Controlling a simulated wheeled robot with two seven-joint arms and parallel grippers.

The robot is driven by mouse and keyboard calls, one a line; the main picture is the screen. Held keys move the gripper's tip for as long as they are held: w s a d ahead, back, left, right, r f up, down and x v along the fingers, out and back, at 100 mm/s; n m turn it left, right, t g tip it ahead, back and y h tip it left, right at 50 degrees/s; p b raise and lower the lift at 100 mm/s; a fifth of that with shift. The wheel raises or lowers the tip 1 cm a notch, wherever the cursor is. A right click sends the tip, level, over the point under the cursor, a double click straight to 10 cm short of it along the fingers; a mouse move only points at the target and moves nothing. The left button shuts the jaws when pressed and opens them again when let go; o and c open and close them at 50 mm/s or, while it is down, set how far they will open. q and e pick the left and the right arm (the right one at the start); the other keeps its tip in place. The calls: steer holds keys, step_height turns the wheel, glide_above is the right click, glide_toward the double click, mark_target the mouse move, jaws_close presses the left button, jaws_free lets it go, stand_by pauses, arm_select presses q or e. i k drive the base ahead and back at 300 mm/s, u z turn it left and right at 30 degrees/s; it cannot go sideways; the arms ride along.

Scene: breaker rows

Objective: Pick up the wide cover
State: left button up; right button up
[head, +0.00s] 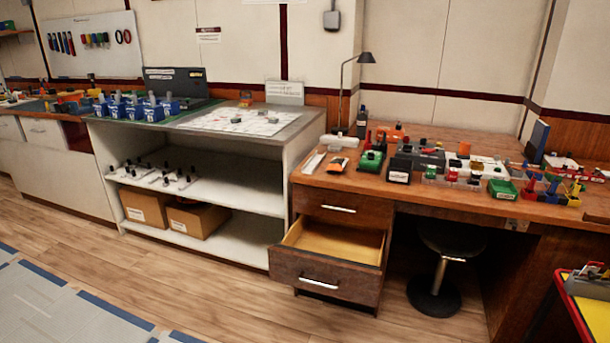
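I cannot tell which thing is the wide cover from this distance. On the upper shelf of the white open cabinet lie flat pale pieces with dark knobs (163,176). A white printed sheet or panel (235,122) with small grey pieces on it lies on the cabinet's top. Neither of my grippers is in view.
Blue bins (130,110) stand on the cabinet top's left. The wooden desk (340,186) is crowded with small coloured parts, and its lower drawer (325,280) stands open. A stool (434,295) is under the desk. A yellow-and-red tray (585,312) is at lower right.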

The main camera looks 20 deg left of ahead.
mark_target(315, 161)
steer(key=u, duration=0.8)
steer(key=i, duration=0.55)
steer(key=u, duration=1.3)
steer(key=i, duration=1.3)
steer(key=z, duration=0.6)
steer(key=i, duration=1.05)
steer(key=z, duration=1.15)
